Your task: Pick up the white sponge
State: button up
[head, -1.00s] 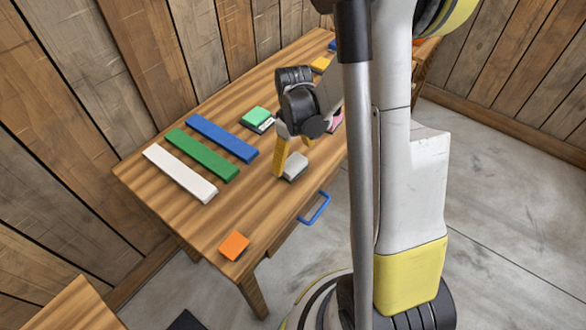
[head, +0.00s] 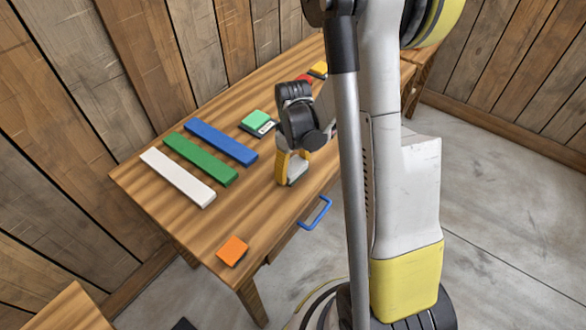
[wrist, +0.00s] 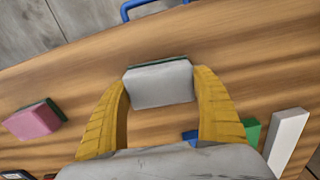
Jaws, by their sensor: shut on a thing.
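The white sponge (wrist: 160,84) is a pale grey-white block with a dark green underside. In the wrist view it sits between the two yellow fingers of my gripper (wrist: 163,90), near the table edge. In the head view my gripper (head: 292,172) is low over the wooden table, its yellow fingers around the sponge (head: 299,171). The gripper is shut on the sponge, which is partly hidden by a finger in the head view. I cannot tell whether the sponge is clear of the tabletop.
White (head: 178,178), green (head: 202,158) and blue (head: 221,142) bars lie left on the table (head: 190,226). An orange block (head: 232,251) is at the front corner. A green sponge (head: 256,118) lies behind. A pink sponge (wrist: 34,121) shows in the wrist view. A blue drawer handle (head: 317,213) juts out.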

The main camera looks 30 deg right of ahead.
aim_at(296, 164)
jog(key=r+p, duration=0.1)
jog(key=r, duration=0.2)
jog(key=r+p, duration=0.1)
jog(key=shift+d+r+p, duration=0.3)
jog(key=shift+d+r, duration=0.1)
jog(key=d+r+p, duration=0.1)
jog(key=d+r, duration=0.2)
jog(key=d, duration=0.2)
jog(key=s+d+r+p, duration=0.1)
jog(key=d+r+p, duration=0.1)
jog(key=d, duration=0.3)
jog(key=shift+d+r, duration=0.4)
jog(key=shift+r, duration=0.1)
jog(key=shift+o, duration=0.2)
